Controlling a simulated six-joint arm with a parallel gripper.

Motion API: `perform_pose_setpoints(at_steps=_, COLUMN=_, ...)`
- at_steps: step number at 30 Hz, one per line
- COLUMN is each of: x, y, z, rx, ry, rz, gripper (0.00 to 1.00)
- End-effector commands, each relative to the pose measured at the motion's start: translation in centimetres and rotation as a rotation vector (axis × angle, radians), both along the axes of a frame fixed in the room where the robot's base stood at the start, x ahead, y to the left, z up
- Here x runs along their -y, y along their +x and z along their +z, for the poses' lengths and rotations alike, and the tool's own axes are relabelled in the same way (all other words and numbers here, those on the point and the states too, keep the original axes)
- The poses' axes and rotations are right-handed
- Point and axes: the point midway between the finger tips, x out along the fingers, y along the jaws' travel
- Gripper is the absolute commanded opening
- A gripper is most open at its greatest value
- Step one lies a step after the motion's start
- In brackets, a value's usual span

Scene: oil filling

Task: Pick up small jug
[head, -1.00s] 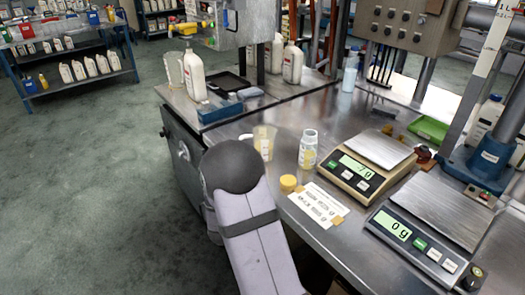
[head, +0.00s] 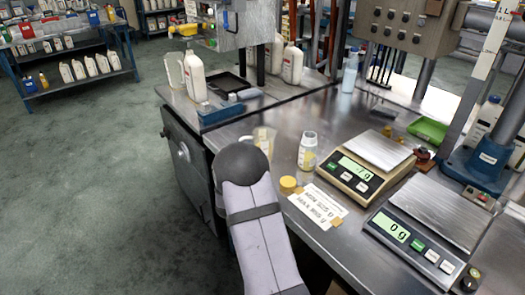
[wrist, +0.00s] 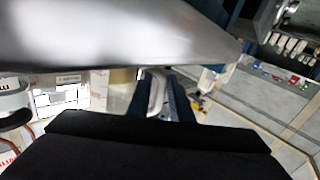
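A small translucent jug (head: 265,138) with a yellowish label stands on the steel bench behind my arm; my arm hides part of it in the head view. A clear jug (head: 175,70) stands farther back on the left, beside a white bottle. I cannot tell for sure which one the task means. My arm rises from the bottom of the head view, and its rounded joint is in front of the nearer jug. My gripper's fingers are hidden there. In the wrist view a dark part of my gripper (wrist: 155,150) fills the bottom; the finger opening cannot be made out.
A paper label sheet (head: 316,207) and two scales (head: 366,165) (head: 430,225) lie farther right. The floor at left is clear.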

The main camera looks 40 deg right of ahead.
Motion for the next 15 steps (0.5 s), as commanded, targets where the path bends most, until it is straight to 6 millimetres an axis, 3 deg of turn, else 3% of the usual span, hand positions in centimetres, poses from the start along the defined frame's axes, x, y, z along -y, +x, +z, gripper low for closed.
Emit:
perform_pose_setpoints(at_steps=6, x=1.6, y=1.9, z=0.1, rx=0.000, ry=0.001, rz=-0.001, gripper=0.19)
perform_pose_setpoints(at_steps=15, x=2.2, y=2.5, z=0.0, rx=-0.001, ry=0.001, rz=0.000, gripper=0.19)
